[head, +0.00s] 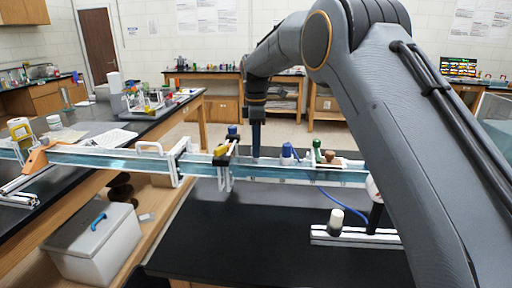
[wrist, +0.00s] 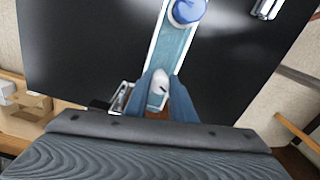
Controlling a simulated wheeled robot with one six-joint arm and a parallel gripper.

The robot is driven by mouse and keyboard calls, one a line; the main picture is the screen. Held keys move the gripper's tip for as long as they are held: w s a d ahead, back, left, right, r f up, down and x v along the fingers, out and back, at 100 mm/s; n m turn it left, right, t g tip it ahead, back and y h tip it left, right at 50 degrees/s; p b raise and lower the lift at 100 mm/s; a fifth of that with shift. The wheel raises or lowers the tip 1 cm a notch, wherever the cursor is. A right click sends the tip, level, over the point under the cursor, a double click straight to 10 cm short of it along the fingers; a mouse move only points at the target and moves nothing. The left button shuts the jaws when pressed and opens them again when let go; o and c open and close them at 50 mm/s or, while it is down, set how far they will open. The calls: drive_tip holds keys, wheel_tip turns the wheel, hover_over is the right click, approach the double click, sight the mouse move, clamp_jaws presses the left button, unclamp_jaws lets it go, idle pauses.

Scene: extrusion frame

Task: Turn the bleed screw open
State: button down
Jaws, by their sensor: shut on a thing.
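My gripper (head: 256,155) points straight down onto the long, pale-blue rail (head: 290,173) in the head view. In the wrist view my gripper's (wrist: 160,92) two blue fingers are shut on a small white piece with a dark mark on top, which I take to be the bleed screw (wrist: 159,82). The screw sits over the rail and shows between the fingers. In the head view the fingers hide it. I cannot tell how far it is turned.
A blue knob (head: 288,151) stands on the rail right of my gripper; green (head: 317,150) and brown (head: 329,157) knobs are farther right. A yellow handle (head: 221,150) and white brackets are close on the left. A white-topped post (head: 336,222) stands on the black bench (head: 270,235).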

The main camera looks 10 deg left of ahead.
drive_tip(key=shift+r, duration=0.1)
drive_tip(key=c, duration=1.5)
unclamp_jaws()
drive_tip(key=shift+r+b, duration=1.15)
drive_tip(key=shift+r, duration=2.7)
